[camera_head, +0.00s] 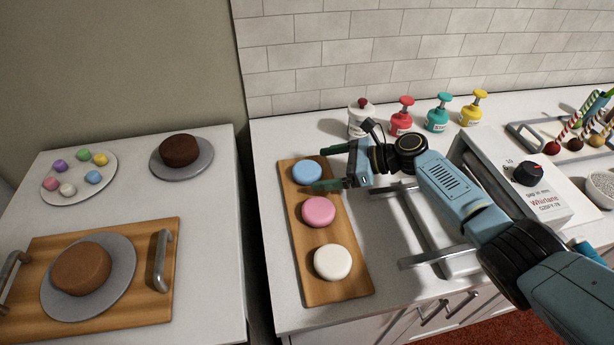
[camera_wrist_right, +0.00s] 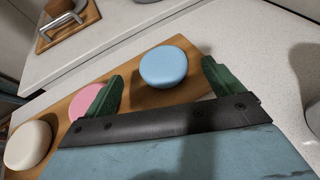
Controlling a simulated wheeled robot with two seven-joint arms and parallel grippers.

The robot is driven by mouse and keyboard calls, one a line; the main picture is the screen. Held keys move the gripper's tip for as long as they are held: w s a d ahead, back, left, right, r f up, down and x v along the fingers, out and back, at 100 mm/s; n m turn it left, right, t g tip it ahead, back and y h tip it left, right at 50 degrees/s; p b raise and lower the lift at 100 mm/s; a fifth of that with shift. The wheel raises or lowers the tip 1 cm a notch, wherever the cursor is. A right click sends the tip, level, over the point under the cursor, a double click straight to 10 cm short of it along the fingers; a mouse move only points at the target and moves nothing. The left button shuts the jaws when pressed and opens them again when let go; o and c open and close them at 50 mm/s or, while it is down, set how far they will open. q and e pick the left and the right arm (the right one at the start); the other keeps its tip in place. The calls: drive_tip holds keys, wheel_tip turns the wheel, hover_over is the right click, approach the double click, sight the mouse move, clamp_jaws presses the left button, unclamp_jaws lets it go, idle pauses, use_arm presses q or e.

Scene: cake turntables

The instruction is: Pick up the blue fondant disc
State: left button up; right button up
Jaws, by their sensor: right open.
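The blue fondant disc (camera_head: 307,173) lies at the far end of a wooden board (camera_head: 327,277), in line with a pink disc (camera_head: 319,212) and a white disc (camera_head: 332,262). My right gripper (camera_head: 322,181) is open at the blue disc, its arm coming in from the right. In the right wrist view the blue disc (camera_wrist_right: 163,67) shows beyond and between the two green fingertips (camera_wrist_right: 160,80); the pink disc (camera_wrist_right: 88,100) is partly hidden behind one finger. I cannot tell whether either finger touches the blue disc. My left gripper is not in view.
A white machine (camera_head: 513,187) with a dial stands to the right. A separate table (camera_head: 205,220) on the left holds cakes and a plate of coloured balls (camera_head: 78,178).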

sight(295, 171)
drive_tip(key=shift+w+a+f+b, duration=0.1)
drive_tip(key=shift+a+f+b, duration=0.05)
drive_tip(key=shift+a+b, duration=0.15)
drive_tip(key=b+x, duration=0.3)
drive_tip(key=shift+w+a+f, duration=0.2)
drive_tip(key=shift+a+f, duration=0.05)
drive_tip(key=shift+f, duration=0.05)
drive_tip(key=shift+a+b, duration=0.35)
drive_tip(key=shift+b, duration=0.05)
drive_tip(key=shift+c, duration=0.4)
drive_tip(key=c, duration=1)
drive_tip(key=shift+r, duration=0.1)
drive_tip(key=shift+c, duration=0.2)
